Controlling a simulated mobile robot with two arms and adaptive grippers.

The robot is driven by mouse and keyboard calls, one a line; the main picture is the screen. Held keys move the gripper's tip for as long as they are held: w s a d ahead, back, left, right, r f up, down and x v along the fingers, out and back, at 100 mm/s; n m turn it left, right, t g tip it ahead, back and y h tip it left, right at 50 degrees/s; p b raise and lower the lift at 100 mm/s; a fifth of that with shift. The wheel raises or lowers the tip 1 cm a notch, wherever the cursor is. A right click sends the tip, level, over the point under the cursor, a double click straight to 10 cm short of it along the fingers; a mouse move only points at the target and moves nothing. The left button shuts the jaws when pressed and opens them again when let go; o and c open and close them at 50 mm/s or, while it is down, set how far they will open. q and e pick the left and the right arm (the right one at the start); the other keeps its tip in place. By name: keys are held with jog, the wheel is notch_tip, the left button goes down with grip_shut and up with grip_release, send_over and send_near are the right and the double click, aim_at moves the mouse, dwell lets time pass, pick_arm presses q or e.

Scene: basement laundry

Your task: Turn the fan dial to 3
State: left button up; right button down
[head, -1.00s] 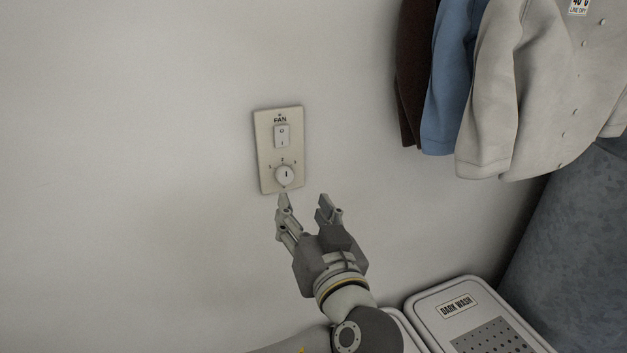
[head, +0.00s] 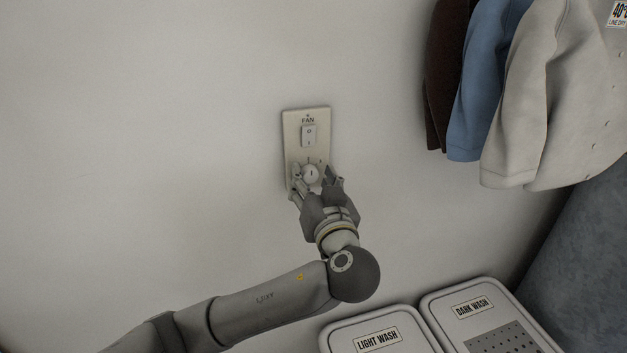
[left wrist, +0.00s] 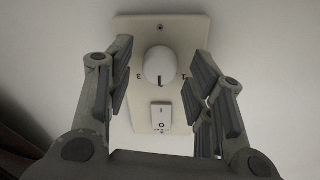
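The fan plate (head: 292,125) is a cream panel on the wall, marked FAN, with a white rocker switch (head: 309,135) above a round white dial (head: 311,175). My left gripper (head: 315,176) is at the plate with one finger on each side of the dial. In the left wrist view the dial (left wrist: 160,65) sits between the open fingers (left wrist: 160,75), with a gap on both sides. The plate appears upside down there, with 3 at the dial's left and 1 at its right. The dial's dark mark points along the plate toward the switch. My right gripper is not in view.
Brown, blue and light grey garments (head: 530,90) hang at the upper right. Two lidded bins, LIGHT WASH (head: 345,328) and DARK WASH (head: 440,308), stand at the lower right. The wall left of the plate is bare.

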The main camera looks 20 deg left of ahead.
pick_arm(q)
jog(key=c, duration=0.9)
jog(key=shift+f+m, duration=0.1)
jog(key=shift+m, duration=0.8)
jog(key=shift+r+m+p, duration=0.25)
jog(key=shift+m+p, duration=0.05)
jog(key=shift+m, duration=0.5)
jog(key=shift+r+m+p, duration=0.1)
jog(key=shift+m+p, duration=0.65)
jog(key=shift+m, duration=0.05)
jog(key=m+p, duration=0.3)
jog(key=shift+m, duration=0.3)
jog(key=shift+m+p, duration=0.6)
jog(key=shift+p, duration=0.05)
